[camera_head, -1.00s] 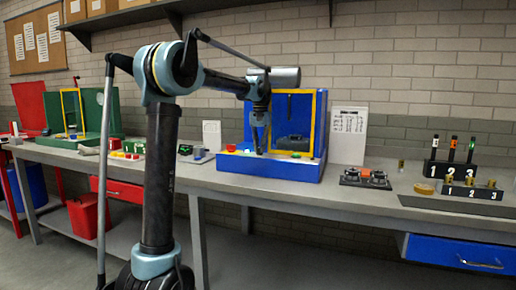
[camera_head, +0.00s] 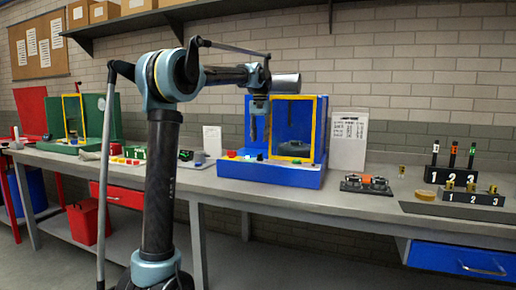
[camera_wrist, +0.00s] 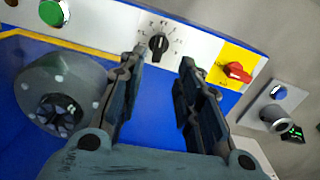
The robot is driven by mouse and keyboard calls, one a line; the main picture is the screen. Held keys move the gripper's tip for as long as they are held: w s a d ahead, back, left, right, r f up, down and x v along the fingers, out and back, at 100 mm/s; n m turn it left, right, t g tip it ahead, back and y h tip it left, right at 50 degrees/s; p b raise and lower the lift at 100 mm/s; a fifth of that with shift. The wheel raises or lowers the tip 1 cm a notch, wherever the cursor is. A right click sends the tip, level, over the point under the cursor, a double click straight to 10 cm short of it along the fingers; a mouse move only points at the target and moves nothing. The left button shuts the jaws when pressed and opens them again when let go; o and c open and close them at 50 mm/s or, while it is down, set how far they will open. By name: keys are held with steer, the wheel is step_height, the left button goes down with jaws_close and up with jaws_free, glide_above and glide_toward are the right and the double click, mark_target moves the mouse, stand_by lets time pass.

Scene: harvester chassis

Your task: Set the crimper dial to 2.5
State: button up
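The crimper is a blue station with a yellow frame, standing on the bench in the head view (camera_head: 232,172). In the wrist view, its black dial (camera_wrist: 158,44) sits on a white panel strip with small marks around it. The marks and the pointer's setting are too small to read surely. My gripper (camera_wrist: 163,62) is open and empty; its two fingers show on either side of the dial in the picture, apart from it. In the head view my gripper (camera_head: 260,138) hangs above the station's front panel, its fingertips hard to make out.
A green button (camera_wrist: 52,12) lies left of the dial. A red switch on a yellow plate (camera_wrist: 236,71) lies close to its right. A round dark grey part (camera_wrist: 62,92) is inside the station. A printed sheet (camera_head: 347,135) stands right of the station.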

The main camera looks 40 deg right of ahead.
steer(key=shift+r, duration=2.3)
